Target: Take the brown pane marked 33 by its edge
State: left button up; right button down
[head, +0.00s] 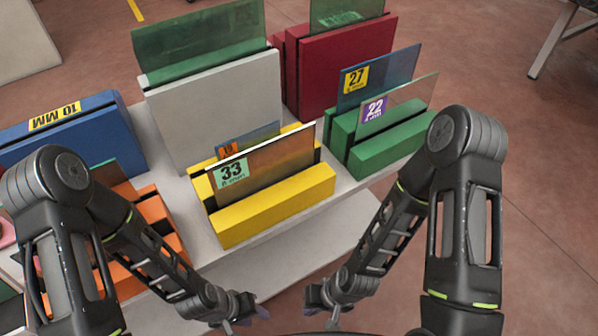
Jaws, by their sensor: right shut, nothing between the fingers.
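The brown pane marked 33 (275,158) stands upright in the front slot of a yellow rack (270,206), its green label at its left end. A bluish pane with an orange label (250,140) stands close behind it. My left gripper (250,312) is low in front of the table, below the yellow rack and apart from the pane. Its fingers are small and dark, and I cannot tell their opening. My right gripper (325,306) is shut and empty, also low in front of the table, right of the left one.
A green rack at right (388,149) holds panes marked 27 (380,77) and 22 (400,100). A grey rack (215,118), red rack (345,60), blue rack (75,140) and orange rack (150,232) stand around. The table's front strip (290,248) is bare.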

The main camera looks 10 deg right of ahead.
aim_at(233, 179)
jog(key=z, duration=1.4)
jog(key=k+j+z, duration=0.25)
jog(key=k+j, duration=0.3)
jog(key=k, duration=0.2)
jog(key=k+j, duration=0.3)
jog(key=k, duration=0.15)
